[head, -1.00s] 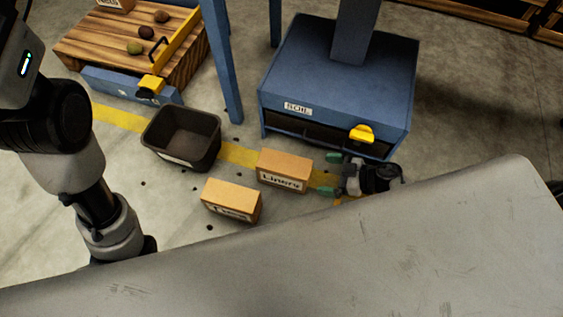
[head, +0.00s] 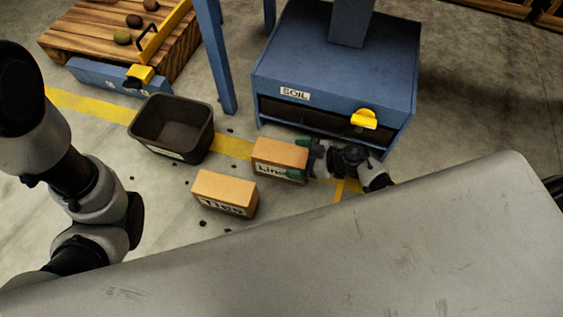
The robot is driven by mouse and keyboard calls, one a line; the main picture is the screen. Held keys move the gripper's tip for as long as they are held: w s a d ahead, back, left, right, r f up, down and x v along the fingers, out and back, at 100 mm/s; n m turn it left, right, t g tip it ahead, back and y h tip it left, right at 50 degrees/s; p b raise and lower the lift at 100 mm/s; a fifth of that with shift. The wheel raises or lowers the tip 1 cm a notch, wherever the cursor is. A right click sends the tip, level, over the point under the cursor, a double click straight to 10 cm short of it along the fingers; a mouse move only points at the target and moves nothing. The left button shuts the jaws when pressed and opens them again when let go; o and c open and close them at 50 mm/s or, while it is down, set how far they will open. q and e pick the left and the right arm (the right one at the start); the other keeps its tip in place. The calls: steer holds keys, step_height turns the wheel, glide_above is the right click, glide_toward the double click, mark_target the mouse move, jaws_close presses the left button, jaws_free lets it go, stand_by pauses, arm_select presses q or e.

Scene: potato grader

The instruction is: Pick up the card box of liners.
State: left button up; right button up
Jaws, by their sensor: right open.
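The card box of liners (head: 275,157) is a tan box with a white "Liners" label on its front side. It stands on the floor over the yellow line, and the right end of its label is covered. My right gripper (head: 299,159) is open at the box's right end, with its green-tipped fingers on the far and near sides of that end. Whether the fingers touch the card is too small to tell. My left arm comes in at the left, but its gripper is out of view.
A similar tan box labelled "Ties" (head: 224,189) stands nearer and left. A dark bin (head: 160,146) is further left. The blue soil cabinet (head: 340,75) with a yellow handle stands behind. A large grey surface (head: 330,255) fills the foreground. Small dark bits lie on the floor.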

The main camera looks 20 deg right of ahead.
steer(key=c, duration=1.4)
steer(key=shift+r, duration=0.15)
